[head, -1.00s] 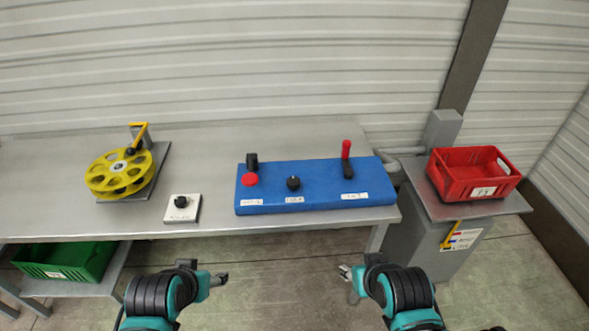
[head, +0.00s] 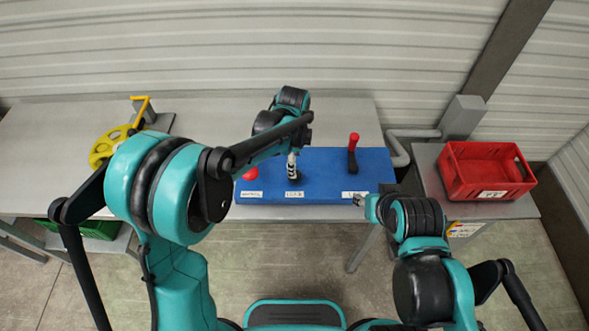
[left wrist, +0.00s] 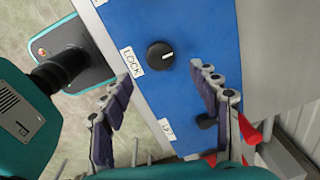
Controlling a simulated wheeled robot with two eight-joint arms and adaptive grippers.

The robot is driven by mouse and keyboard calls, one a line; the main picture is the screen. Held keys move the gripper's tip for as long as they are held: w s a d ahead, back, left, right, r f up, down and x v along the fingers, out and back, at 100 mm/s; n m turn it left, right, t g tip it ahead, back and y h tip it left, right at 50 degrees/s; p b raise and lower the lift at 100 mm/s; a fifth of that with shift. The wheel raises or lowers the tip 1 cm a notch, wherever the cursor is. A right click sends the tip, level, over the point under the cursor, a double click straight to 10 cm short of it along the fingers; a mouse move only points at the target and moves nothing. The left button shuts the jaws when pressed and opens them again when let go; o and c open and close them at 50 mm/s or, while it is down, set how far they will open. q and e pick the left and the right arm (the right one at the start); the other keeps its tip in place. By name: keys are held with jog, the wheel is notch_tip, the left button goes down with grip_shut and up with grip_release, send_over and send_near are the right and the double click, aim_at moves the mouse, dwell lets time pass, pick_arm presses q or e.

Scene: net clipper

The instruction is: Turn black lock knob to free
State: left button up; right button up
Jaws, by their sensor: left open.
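The black lock knob (left wrist: 160,56) is a round knob with a white pointer line, on the blue panel (left wrist: 190,25) beside a label reading LOCK (left wrist: 132,61). In the left wrist view its pointer line runs toward the right. My left gripper (left wrist: 160,75) is open, with one finger on each side of the knob in the picture; contact cannot be told. In the head view my left gripper (head: 293,165) points down at the middle of the panel and largely covers the knob. My right gripper (head: 361,199) is at the panel's front right edge, its jaws too small to read.
A red-handled lever (head: 353,143) stands at the panel's right, and a red button (head: 249,175) at its left. A yellow reel (head: 103,150) is partly hidden by my left arm. A red crate (head: 455,175) sits on a stand at right.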

pick_arm(q)
jog(key=f+b, duration=0.2)
jog(key=f, duration=0.5)
jog(key=shift+w+f, duration=0.15)
jog(key=shift+w, duration=0.05)
jog(key=c, duration=1.2)
